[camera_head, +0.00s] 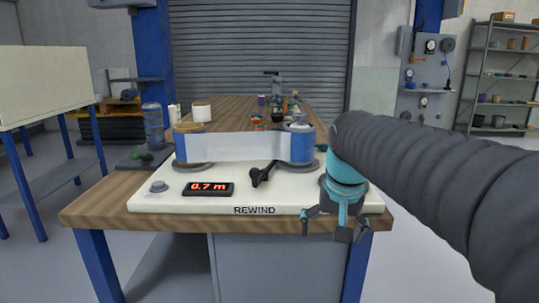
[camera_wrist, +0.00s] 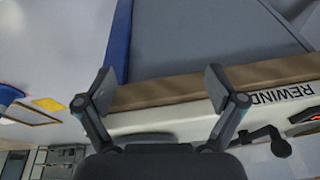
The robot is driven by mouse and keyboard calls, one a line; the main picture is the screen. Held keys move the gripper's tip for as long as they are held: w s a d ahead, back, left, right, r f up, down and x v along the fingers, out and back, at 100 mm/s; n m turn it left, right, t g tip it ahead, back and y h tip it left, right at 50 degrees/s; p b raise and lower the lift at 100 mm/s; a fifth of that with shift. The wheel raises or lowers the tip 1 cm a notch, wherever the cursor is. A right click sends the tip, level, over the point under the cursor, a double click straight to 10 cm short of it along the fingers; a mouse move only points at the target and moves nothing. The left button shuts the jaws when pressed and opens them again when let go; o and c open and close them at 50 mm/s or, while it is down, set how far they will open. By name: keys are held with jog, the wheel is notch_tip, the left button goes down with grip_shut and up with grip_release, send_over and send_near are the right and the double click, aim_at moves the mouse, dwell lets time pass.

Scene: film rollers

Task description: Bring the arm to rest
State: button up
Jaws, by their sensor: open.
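My gripper (camera_head: 331,229) hangs at the front right corner of the white rewind board, over the bench's front edge, pointing down. Its fingers are spread and nothing is between them. The wrist view also shows my gripper (camera_wrist: 158,92) with both fingers apart, the bench edge behind them. My dark ribbed arm comes in from the right in the head view. The white board (camera_head: 160,202) carries two rollers, a left one (camera_head: 190,143) and a right one (camera_head: 298,143), with a pale film (camera_head: 240,146) stretched between them.
A blue-legged table (camera_head: 45,90) stands left; shelves (camera_head: 500,75) stand far right. Floor is clear in front.

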jog(key=s+d+f+n+t, duration=0.1)
jog(key=s+f, duration=0.3)
jog(key=s, duration=0.4)
jog(key=s+d+f+t, duration=0.1)
jog(key=s+d+f, duration=0.1)
jog(key=s+f, duration=0.3)
jog(key=shift+s+d+f+n, duration=0.25)
jog(key=shift+s+n, duration=0.15)
jog(key=shift+s, duration=1.65)
